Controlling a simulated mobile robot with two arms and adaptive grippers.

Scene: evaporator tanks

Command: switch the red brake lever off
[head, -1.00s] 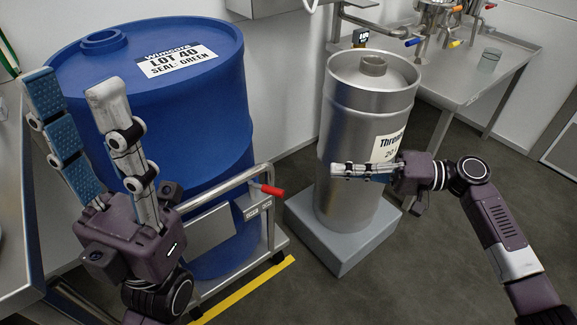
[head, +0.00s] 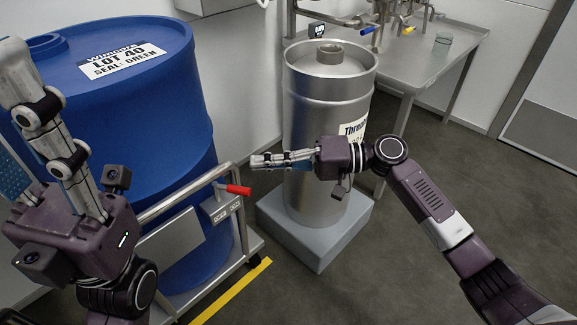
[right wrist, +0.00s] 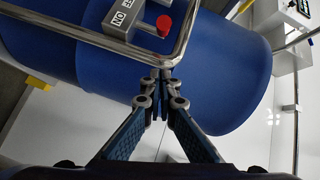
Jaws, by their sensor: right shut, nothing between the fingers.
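The red brake lever (head: 238,190) sticks out to the right from a grey bracket (head: 216,207) on the trolley's rail. It also shows as a round red end in the right wrist view (right wrist: 164,25), beside a plate with an upside-down "ON" label (right wrist: 122,17). My right gripper (head: 254,161) is shut and empty, above and slightly right of the lever in the head view. Its closed fingertips (right wrist: 162,76) are apart from the lever, near the bent rail.
A blue drum (head: 130,110) stands on the trolley, whose metal rail (head: 185,193) runs by the lever. A steel keg (head: 300,100) on a grey plinth (head: 318,240) stands just behind my right gripper. A yellow floor line (head: 232,290) lies in front. A steel table (head: 400,70) is behind.

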